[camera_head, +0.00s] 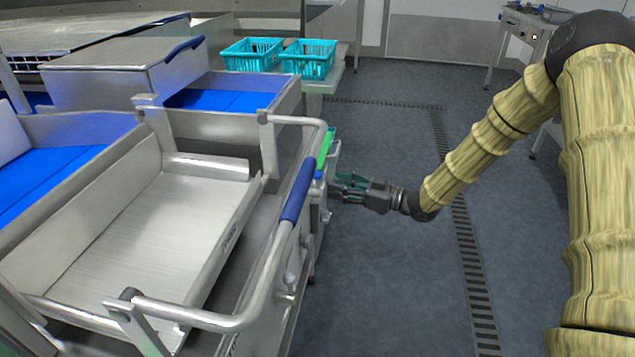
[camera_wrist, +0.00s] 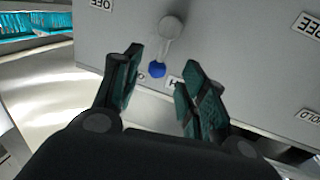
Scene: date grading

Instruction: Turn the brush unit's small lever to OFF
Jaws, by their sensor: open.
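The small lever (camera_wrist: 164,48) shows in the wrist view on a light grey panel (camera_wrist: 230,55). It has a round grey hub and a blue knob (camera_wrist: 157,69) at its free end. The knob points down in the picture, beside a partly hidden label (camera_wrist: 174,82) showing an H. An upside-down label that looks like OFF (camera_wrist: 102,4) is at the upper left. My gripper (camera_wrist: 161,57) is open, its two teal-padded fingers on either side of the knob; contact cannot be told. In the head view my gripper (camera_head: 337,187) is at the machine's right side; the lever is hardly visible there.
Other labels sit on the panel's right, one partly cut off (camera_wrist: 306,25) and one like HOLD (camera_wrist: 311,117). A metal rail with a blue grip (camera_head: 298,190) runs beside my gripper. Teal baskets (camera_head: 252,54) stand behind. The floor (camera_head: 385,270) to the right is clear.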

